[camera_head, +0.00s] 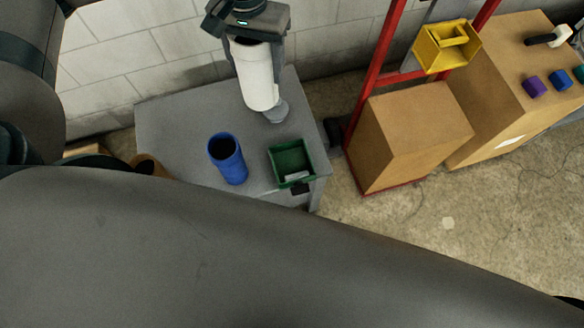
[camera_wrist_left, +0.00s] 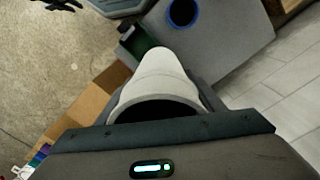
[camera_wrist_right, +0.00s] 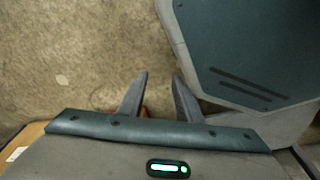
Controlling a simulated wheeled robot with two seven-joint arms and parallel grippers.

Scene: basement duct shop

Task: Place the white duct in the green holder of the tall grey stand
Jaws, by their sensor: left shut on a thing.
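My left gripper (camera_head: 262,85) is shut on the white duct (camera_head: 254,65). The duct is a tube hanging nearly upright, slightly tilted, above the back of the grey stand (camera_head: 175,125). In the left wrist view the white duct (camera_wrist_left: 160,80) runs away from the jaws, its near opening facing the camera. The green holder (camera_head: 291,148) is an open square box at the stand's right front corner, apart from the duct; a corner of it (camera_wrist_left: 135,42) shows beyond the duct. My right gripper (camera_wrist_right: 160,82) is open and empty over the floor, outside the head view.
A blue tube (camera_head: 228,160) stands on the stand left of the green holder. Right of the stand are a red frame (camera_head: 378,60), a yellow holder (camera_head: 432,55) and cardboard boxes (camera_head: 405,140). A block wall (camera_head: 130,50) is behind. My own arm covers the lower head view.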

